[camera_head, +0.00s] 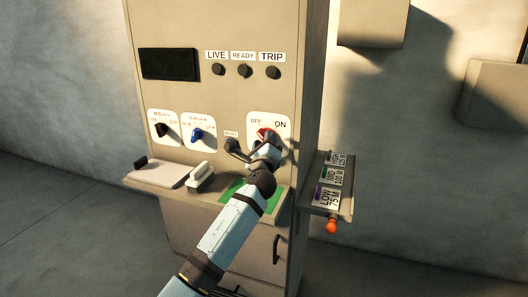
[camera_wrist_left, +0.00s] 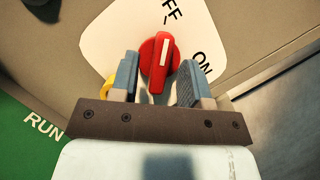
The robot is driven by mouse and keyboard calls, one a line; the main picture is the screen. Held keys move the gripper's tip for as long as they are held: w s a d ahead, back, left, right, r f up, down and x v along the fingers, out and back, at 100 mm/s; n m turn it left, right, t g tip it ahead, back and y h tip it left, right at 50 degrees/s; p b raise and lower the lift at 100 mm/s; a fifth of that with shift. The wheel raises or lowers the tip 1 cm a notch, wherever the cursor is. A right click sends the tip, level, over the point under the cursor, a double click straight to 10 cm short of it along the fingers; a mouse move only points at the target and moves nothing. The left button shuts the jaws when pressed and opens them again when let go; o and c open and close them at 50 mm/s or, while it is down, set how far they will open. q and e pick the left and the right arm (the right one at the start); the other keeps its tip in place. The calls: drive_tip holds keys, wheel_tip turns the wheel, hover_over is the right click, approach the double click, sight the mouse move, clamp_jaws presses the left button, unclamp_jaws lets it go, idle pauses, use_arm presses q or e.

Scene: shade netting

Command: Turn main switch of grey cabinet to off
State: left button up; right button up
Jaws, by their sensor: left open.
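The grey cabinet (camera_head: 222,108) stands in front of me. Its main switch, a red knob (camera_head: 262,133) on a white plate marked OFF and ON, is partly hidden by my left gripper (camera_head: 267,142). In the left wrist view the red knob (camera_wrist_left: 157,62) lies between the fingers of my left gripper (camera_wrist_left: 159,72), which are open with gaps on both sides. The knob's white mark points up toward the OFF label, away from ON. I cannot tell how deep the fingers reach around it. My right gripper is not in view.
A black knob (camera_head: 161,130) and a blue knob (camera_head: 196,134) sit left of the switch. A ledge (camera_head: 152,172) juts out below, and a side shelf (camera_head: 341,205) with labels is at right.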

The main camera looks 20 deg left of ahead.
use_arm(q)
drive_tip(key=v, duration=1.3)
drive_tip(key=shift+s+f+b, duration=0.15)
drive_tip(key=shift+s+b, duration=0.1)
drive_tip(key=shift+b, duration=0.05)
